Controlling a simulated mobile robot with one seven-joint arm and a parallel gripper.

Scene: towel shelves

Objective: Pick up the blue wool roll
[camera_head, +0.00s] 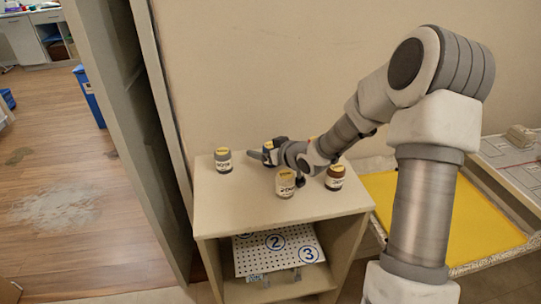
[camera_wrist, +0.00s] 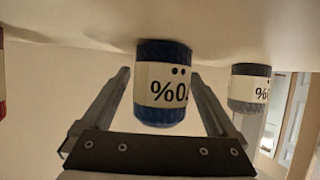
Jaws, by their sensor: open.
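The blue wool roll (camera_wrist: 163,60) stands in the middle of the wrist view, with a cream label around it. My gripper (camera_wrist: 160,76) is open, with one finger on each side of the roll and a visible gap on both sides. In the head view my gripper (camera_head: 258,157) reaches low over the top of the wooden shelf unit (camera_head: 240,206). A dark roll with a yellowish top (camera_head: 275,143) shows partly behind it, and my wrist hides much of it. I cannot tell from the wrist view how deep the roll sits between the fingers.
A grey roll (camera_head: 223,161) stands left of my gripper, a cream roll (camera_head: 285,184) in front and a brown roll (camera_head: 335,178) to the right. A wall (camera_head: 240,70) rises behind the shelf top. A numbered pegboard (camera_head: 278,253) lies on the level below.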

